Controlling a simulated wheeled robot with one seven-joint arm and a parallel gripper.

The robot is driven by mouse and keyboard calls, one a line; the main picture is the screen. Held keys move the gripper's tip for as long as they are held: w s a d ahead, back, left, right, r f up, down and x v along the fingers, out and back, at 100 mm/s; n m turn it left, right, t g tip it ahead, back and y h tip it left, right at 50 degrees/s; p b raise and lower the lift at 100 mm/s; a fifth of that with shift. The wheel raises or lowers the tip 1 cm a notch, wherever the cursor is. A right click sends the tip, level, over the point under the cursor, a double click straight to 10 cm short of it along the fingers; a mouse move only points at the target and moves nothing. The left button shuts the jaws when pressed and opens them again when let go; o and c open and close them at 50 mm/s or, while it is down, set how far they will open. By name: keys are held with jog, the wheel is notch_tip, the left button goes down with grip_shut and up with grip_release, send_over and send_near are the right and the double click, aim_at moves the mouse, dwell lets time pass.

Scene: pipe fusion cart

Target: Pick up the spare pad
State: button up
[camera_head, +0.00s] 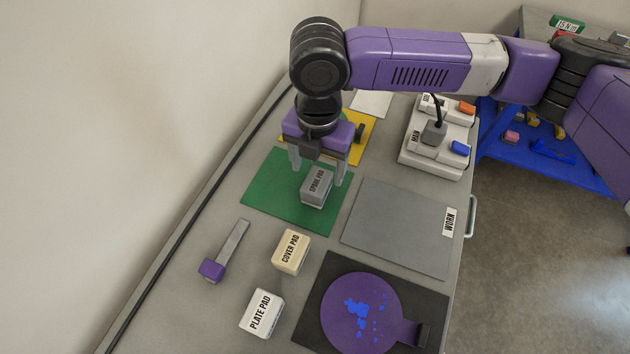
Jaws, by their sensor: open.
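The spare pad (316,188) is a grey block with a dark label reading "SPARE PAD". It rests on the green mat (269,188) on the cart top. My gripper (317,177) is above the green mat, pointing down, its two light grey fingers apart. One finger shows to the left of the spare pad and the other to its right. The jaws are open. I cannot tell whether either finger touches the pad.
Nearer lie the cover pad (291,252), the plate pad (261,314), a purple-ended scraper (225,252) and a purple disc (362,312) with blue spots. The grey "WORN" mat (398,226) is bare. A control box (437,140) stands at the back right.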

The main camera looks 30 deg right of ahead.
aim_at(317, 181)
notch_tip(317, 181, down, 6)
jog(key=shift+a+r+p, duration=0.1)
jog(key=shift+r+p, duration=0.05)
jog(key=shift+p, duration=0.5)
jog(key=c, duration=1.4)
jog(key=shift+c, duration=0.2)
jog(key=shift+r, duration=0.1)
notch_tip(317, 181, up, 20)
jog(key=b, duration=0.1)
jog(key=shift+b, duration=0.4)
